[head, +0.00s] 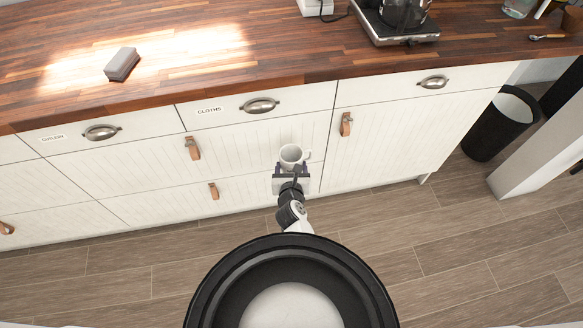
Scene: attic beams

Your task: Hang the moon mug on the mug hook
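A white mug (291,154) is at the end of my arm, in front of the white cabinet fronts and clear of the counter and floor. Its open top faces up toward the camera and its handle points right. No moon picture can be made out on it at this size. My gripper (291,168) is at the near side of the mug and appears shut on it; the mug partly hides the fingertips. No mug hook can be seen in this view.
A wooden counter (290,55) runs across the back, with a grey sponge-like block (122,64) and a coffee maker (395,22). Drawer handles and leather pulls stick out from the cabinets. A black bin (500,123) stands right. The wooden floor around me is clear.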

